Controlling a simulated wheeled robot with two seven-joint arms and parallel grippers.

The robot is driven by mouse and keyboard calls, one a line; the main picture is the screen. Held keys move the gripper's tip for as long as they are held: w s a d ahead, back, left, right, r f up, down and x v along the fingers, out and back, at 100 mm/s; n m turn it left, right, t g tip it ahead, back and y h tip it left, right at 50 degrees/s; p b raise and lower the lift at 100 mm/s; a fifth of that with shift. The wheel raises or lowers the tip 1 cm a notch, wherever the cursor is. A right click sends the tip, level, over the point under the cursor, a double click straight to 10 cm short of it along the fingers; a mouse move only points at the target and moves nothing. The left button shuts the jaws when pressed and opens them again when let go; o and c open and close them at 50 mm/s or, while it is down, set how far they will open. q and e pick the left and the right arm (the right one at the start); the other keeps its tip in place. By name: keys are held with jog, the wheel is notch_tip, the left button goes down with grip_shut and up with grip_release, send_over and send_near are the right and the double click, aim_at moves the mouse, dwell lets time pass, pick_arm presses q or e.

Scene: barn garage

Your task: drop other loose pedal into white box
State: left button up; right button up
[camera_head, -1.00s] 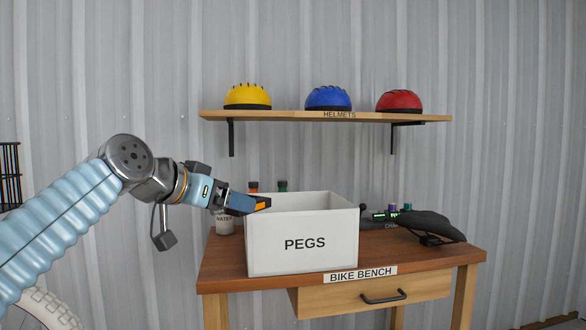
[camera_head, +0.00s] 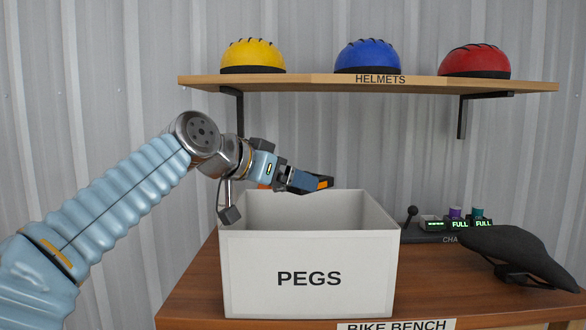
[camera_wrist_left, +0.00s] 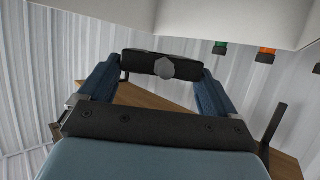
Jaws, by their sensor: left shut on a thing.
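The white box (camera_head: 310,275) labelled PEGS stands upright on the bench, its top open and its floor hidden from me. My left gripper (camera_head: 318,183) is level with or just above the box's back rim; I cannot tell whether it is over the opening. It is shut on a dark pedal with an orange reflector (camera_head: 323,184). In the left wrist view the black pedal (camera_wrist_left: 140,64) sits between the two blue fingers, with white box walls (camera_wrist_left: 110,15) at the top. My right gripper is not in view.
The wooden bench (camera_head: 190,290) carries a black saddle (camera_head: 525,258) and a charger (camera_head: 445,232) right of the box. A shelf (camera_head: 300,84) with yellow, blue and red helmets hangs above. Orange and green caps (camera_wrist_left: 265,55) show near the box in the left wrist view.

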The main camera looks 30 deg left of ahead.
pick_arm(q)
notch_tip(320, 180, down, 4)
jog(key=shift+r+b, duration=0.1)
jog(key=shift+b, duration=0.6)
jog(key=shift+f, duration=0.3)
jog(key=o, duration=0.8)
jog(key=shift+o, duration=0.2)
jog(key=b+v, duration=0.1)
jog(key=v, duration=1.3)
jog(key=shift+w, duration=0.1)
